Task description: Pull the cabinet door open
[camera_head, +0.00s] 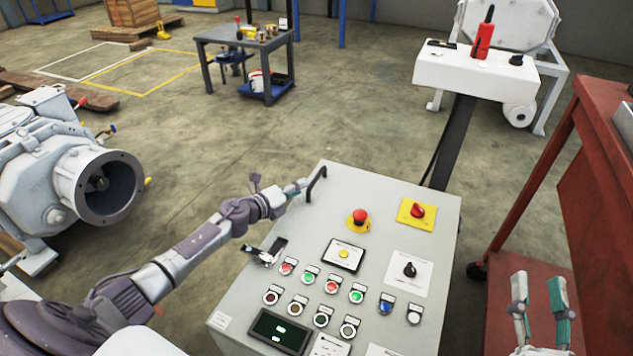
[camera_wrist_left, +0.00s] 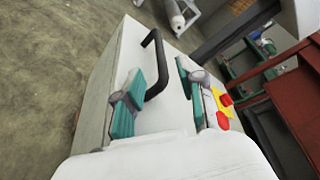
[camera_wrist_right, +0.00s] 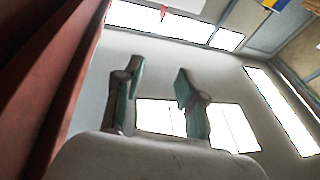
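The pale grey cabinet (camera_head: 330,225) stands in front of me, its top panel full of buttons. Its black handle (camera_head: 318,181) is at the far left edge. In the left wrist view the handle (camera_wrist_left: 158,62) is a bent bar on the cabinet's light face (camera_wrist_left: 150,40). My left gripper (camera_head: 302,187) is at the handle; its fingers (camera_wrist_left: 158,92) are apart, with part of the bar between them in the picture. Contact cannot be told. The door looks shut. My right gripper (camera_head: 540,295) is open and empty, far from the cabinet, at the lower right.
A red cart (camera_head: 600,170) stands on the right, close to my right gripper. A grey machine with a round opening (camera_head: 105,190) is on the left. A white machine (camera_head: 475,70) and a work table (camera_head: 245,40) stand farther back. The floor beyond the cabinet's left side is clear.

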